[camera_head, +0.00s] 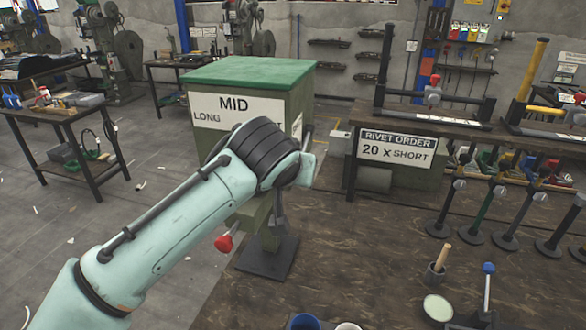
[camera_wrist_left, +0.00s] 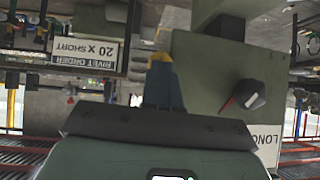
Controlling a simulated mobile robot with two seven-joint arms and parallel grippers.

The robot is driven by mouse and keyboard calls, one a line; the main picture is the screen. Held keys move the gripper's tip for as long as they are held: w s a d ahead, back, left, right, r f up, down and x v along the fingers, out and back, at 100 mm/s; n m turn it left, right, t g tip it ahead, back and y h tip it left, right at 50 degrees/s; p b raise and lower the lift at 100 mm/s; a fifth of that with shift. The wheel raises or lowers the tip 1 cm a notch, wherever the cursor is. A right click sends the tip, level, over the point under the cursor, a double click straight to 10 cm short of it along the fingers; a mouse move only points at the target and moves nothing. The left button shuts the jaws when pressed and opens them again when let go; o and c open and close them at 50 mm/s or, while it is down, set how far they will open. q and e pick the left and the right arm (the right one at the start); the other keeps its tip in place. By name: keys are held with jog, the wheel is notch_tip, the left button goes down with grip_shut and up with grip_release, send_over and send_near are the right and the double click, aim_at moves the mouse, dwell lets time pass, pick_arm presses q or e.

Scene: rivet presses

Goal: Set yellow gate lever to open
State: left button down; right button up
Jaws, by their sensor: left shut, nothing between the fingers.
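My left arm (camera_head: 160,225) reaches in from the lower left, and its wrist covers part of the MID cabinet (camera_head: 295,100), so its fingers are hidden in the head view. In the left wrist view, which looks upside down, my left gripper (camera_wrist_left: 161,60) is shut and empty, with dark blue, yellow-tipped fingers close to the cabinet. A dark dial (camera_wrist_left: 243,96) with a red pointer sits on the cabinet beside the LONG sign. I cannot make out a yellow gate lever for certain; the cabinet's near side is partly hidden. My right gripper is not in view.
A red-knobbed lever (camera_head: 225,243) sticks out below my wrist. A bench with the RIVET ORDER sign (camera_head: 396,148) and a yellow upright handle (camera_head: 532,68) stand at right. Several dark posts stand before it. A blue-knobbed lever (camera_head: 488,268) is at the lower right.

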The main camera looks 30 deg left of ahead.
pick_arm(q)
jog(key=shift+w+a+f+t+b, duration=0.1)
jog(key=shift+w+f+t+b, duration=0.15)
jog(key=shift+f+b, duration=0.55)
jog(key=shift+w+f+t+b, duration=0.15)
jog(key=shift+f+t+b, duration=0.1)
jog(key=shift+f+b, duration=0.5)
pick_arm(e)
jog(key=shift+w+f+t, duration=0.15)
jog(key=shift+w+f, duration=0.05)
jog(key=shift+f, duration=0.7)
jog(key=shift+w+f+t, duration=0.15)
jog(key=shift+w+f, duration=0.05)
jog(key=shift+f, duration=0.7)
pick_arm(q)
jog(key=shift+r, duration=0.1)
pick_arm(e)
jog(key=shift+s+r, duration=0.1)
